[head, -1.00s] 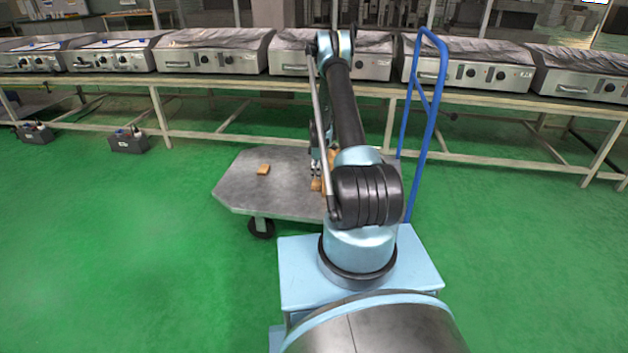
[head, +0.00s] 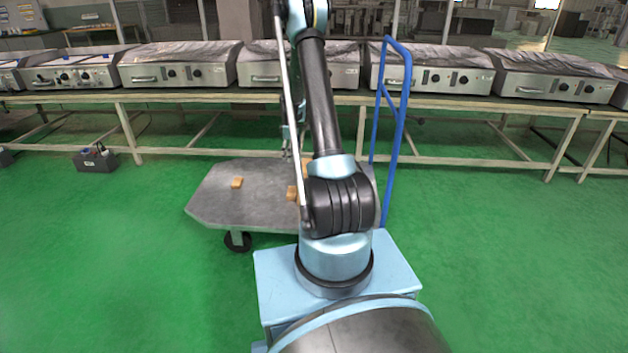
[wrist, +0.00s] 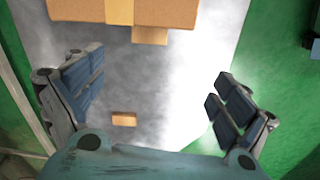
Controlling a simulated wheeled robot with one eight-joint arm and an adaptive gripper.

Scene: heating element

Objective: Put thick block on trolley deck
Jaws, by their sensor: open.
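The grey trolley deck (head: 225,208) lies beyond my base. A small tan block (head: 237,182) sits alone on its left part. Another tan block (head: 292,193) stands on the deck beside my arm, partly hidden by it. In the wrist view a small block (wrist: 124,119) lies on the deck, and another block (wrist: 150,36) shows against a larger taped box (wrist: 120,12) at the top edge. I cannot tell for certain which is the thick block. My gripper (wrist: 160,92) is open and empty above the deck; in the head view it (head: 290,152) is small and partly hidden.
A blue trolley handle (head: 397,120) rises at the deck's right. A long bench (head: 440,108) with several metal heating units (head: 432,75) runs behind. A dark box (head: 95,160) stands on the floor at left. The green floor at left front is clear.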

